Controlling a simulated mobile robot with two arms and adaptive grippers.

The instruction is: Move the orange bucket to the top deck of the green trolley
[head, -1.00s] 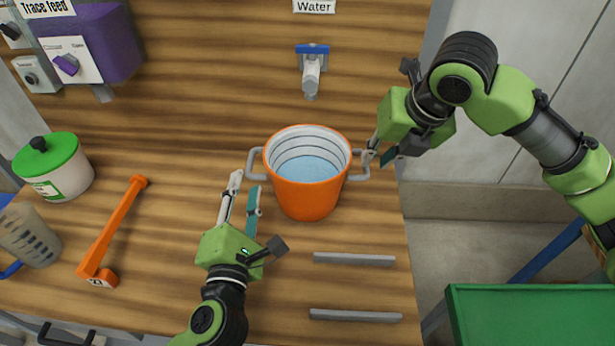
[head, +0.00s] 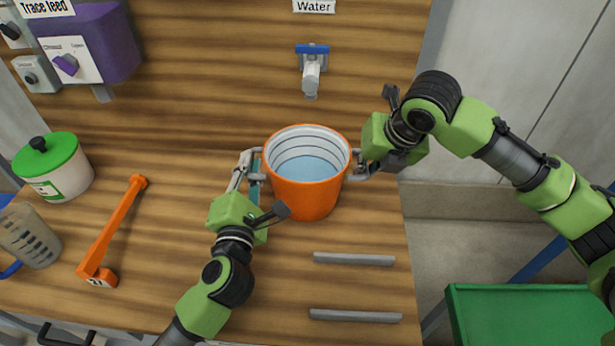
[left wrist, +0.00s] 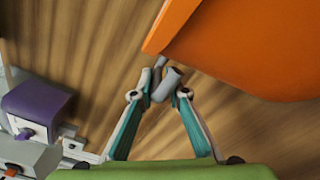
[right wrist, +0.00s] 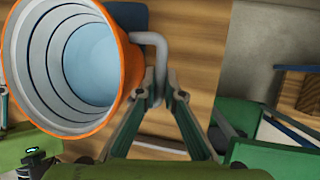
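The orange bucket (head: 305,196) stands upright on the wooden worktop below the tap, with pale blue water inside and a grey handle on each side. My left gripper (head: 251,169) is at its left handle; in the left wrist view the fingers (left wrist: 164,84) close in on both sides of that grey handle. My right gripper (head: 366,168) is at its right handle; in the right wrist view the fingers (right wrist: 162,88) pinch that handle (right wrist: 154,45). The green trolley (head: 530,315) is at the lower right; only part of its top deck shows, and that part is bare.
A tap (head: 311,75) is behind the bucket. An orange wrench-like bar (head: 112,232), a green-lidded tub (head: 53,168) and a grey jug (head: 28,236) are at the left. Two grey rails (head: 354,259) lie in front of the bucket. A floor gap separates worktop and trolley.

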